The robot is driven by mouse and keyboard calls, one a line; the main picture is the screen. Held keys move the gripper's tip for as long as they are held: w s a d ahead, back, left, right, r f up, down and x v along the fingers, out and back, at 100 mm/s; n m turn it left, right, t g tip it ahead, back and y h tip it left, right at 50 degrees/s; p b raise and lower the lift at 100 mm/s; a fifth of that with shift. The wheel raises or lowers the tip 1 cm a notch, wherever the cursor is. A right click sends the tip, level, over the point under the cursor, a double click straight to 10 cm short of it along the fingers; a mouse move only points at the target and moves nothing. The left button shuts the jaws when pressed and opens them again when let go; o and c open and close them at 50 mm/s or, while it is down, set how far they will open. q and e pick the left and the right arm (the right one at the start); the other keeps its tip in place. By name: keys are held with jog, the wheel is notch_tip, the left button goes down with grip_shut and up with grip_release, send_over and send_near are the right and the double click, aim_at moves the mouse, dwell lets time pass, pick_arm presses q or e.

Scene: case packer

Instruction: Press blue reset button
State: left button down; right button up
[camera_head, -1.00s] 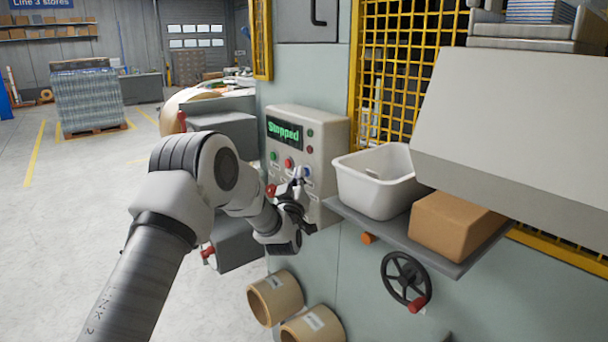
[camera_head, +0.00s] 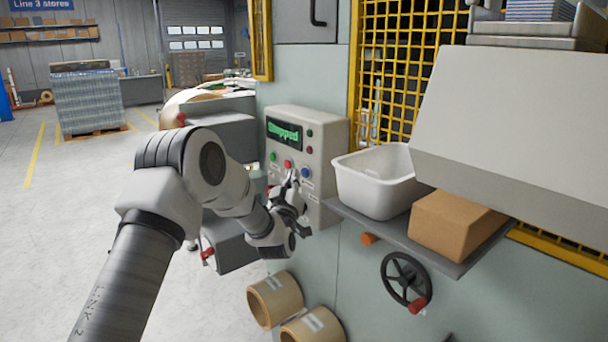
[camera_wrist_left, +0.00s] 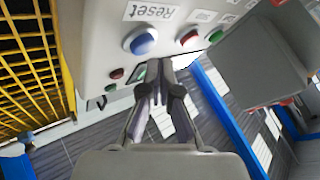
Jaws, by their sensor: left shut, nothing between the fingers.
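The blue reset button (camera_head: 306,172) is on the front of a light control box (camera_head: 335,150) whose green display reads "Stopped". In the left wrist view the blue button (camera_wrist_left: 141,40) stands beside a "Reset" label. My left gripper (camera_head: 292,174) is shut and empty, its fingertips pointing up in front of the box, just left of the blue button. In the left wrist view the closed fingertips (camera_wrist_left: 160,66) are below and slightly right of the button, apart from it in the picture. The gap in depth cannot be told. My right gripper is not in view.
A red button (camera_head: 288,164) and a green button (camera_head: 273,156) sit left of the blue one. A white bin (camera_head: 375,182) and a cardboard box (camera_head: 452,226) stand on a shelf to the right. A handwheel (camera_head: 405,280) is below.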

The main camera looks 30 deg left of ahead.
pick_arm(q)
jog(key=s, duration=0.1)
jog(key=s+a, duration=0.1)
jog(key=s, duration=0.1)
jog(key=s+a, duration=0.1)
jog(key=shift+s, duration=0.35)
dwell(0.6)
jog(key=s+d+f+m+g+h+b, duration=0.1)
jog(key=s+d+f+m+g+h, duration=0.25)
jog(key=f, duration=0.85)
jog(key=s+d+f+g+h+b, duration=0.15)
jog(key=s+d+f, duration=0.35)
jog(key=f, duration=0.7)
jog(key=s+d+f+m+g+h, duration=0.1)
jog(key=s+d+f+m+g, duration=0.3)
jog(key=f, duration=0.8)
jog(key=s+d+f+g+h+b, duration=0.1)
jog(key=s+d+f+g, duration=0.2)
jog(key=s+f, duration=0.45)
jog(key=s+d+f+g+h, duration=0.1)
jog(key=s+d+f+g, duration=0.2)
jog(key=s, duration=0.7)
jog(key=s+d+f+m+g, duration=0.1)
jog(key=s+g, duration=0.4)
jog(key=s, duration=0.9)
jog(key=shift+s+d+f+m, duration=0.2)
jog(key=shift+d+f+m, duration=0.05)
jog(key=shift+f+m, duration=0.1)
